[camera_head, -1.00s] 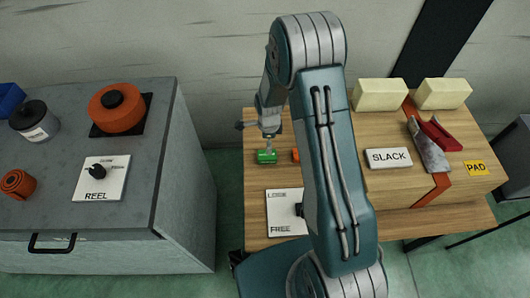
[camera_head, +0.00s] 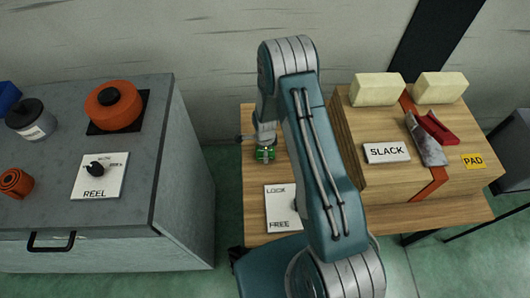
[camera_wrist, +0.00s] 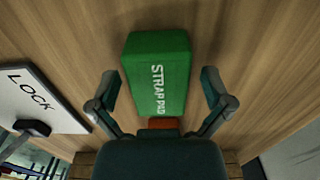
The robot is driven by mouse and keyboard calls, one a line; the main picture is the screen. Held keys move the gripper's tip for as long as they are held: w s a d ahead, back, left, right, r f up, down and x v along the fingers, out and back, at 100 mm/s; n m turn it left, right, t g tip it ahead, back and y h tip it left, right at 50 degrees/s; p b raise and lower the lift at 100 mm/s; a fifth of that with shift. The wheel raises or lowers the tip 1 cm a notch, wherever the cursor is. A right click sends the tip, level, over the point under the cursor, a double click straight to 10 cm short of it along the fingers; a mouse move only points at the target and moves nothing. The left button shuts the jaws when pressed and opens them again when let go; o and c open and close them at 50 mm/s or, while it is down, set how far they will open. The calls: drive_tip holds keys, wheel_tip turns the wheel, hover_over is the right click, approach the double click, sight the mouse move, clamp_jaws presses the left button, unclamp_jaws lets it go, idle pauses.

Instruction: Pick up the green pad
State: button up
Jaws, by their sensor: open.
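The green pad (camera_wrist: 158,72), a block lettered "STRAP PAD", lies on the wooden table (camera_wrist: 255,45). My gripper (camera_wrist: 160,95) is open, with one finger on each side of the pad's near part and a visible gap on both sides. In the head view my gripper (camera_head: 264,150) is down at the pad (camera_head: 265,155), which shows small and partly covered by it. An orange piece (camera_wrist: 163,124) shows between the pad and my gripper's body in the wrist view.
A white lock plate (camera_wrist: 38,98) with a dark lever lies left of the pad. In the head view a wooden block (camera_head: 375,180) with a "SLACK" label (camera_head: 387,152) stands to the right, with cream blocks (camera_head: 378,89) on it. A grey cabinet (camera_head: 185,190) stands to the left.

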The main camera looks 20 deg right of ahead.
drive_tip(key=c, duration=1.2)
drive_tip(key=shift+c, duration=0.2)
